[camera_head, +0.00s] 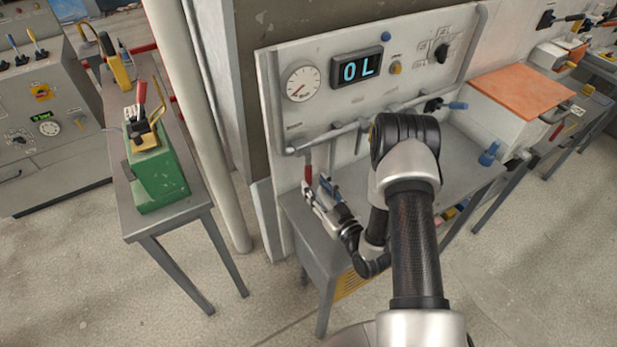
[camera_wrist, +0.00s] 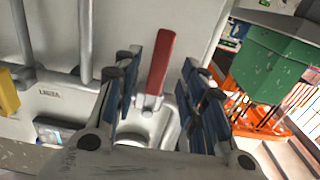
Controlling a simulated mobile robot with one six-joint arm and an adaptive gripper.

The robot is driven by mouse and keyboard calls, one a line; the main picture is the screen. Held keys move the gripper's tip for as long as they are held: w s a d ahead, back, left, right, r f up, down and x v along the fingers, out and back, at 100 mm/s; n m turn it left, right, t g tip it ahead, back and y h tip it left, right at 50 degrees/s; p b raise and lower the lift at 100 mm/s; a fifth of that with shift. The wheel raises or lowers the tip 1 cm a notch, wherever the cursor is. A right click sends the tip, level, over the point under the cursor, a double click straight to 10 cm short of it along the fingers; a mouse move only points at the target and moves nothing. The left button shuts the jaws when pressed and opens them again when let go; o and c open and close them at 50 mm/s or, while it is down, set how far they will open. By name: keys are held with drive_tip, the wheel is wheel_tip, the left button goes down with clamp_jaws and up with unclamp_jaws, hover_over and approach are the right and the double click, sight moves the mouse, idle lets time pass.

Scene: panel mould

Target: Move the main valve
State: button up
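A red lever handle, which I take for the main valve (camera_wrist: 160,62), stands on a grey metal fitting (camera_wrist: 150,118) at the pipe. In the head view the red handle (camera_head: 308,175) hangs below the left end of the grey pipe on the panel. My gripper (camera_head: 317,188) is at the lower end of the handle there. In the wrist view my gripper (camera_wrist: 158,78) is open. Its blue-padded fingers stand on either side of the handle, with gaps on both sides. How deep the handle sits between them I cannot tell.
The panel (camera_head: 410,55) carries a round gauge (camera_head: 303,83) and a display (camera_head: 357,68) reading "0L". A grey bench (camera_head: 470,175) is below. A green block (camera_head: 158,178) stands on a narrow table at the left. An orange-topped box (camera_head: 520,90) is at the right.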

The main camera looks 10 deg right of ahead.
sight(309, 178)
drive_tip(key=x, duration=0.5)
drive_tip(key=shift+w, duration=0.1)
drive_tip(key=shift+c, duration=0.5)
clamp_jaws()
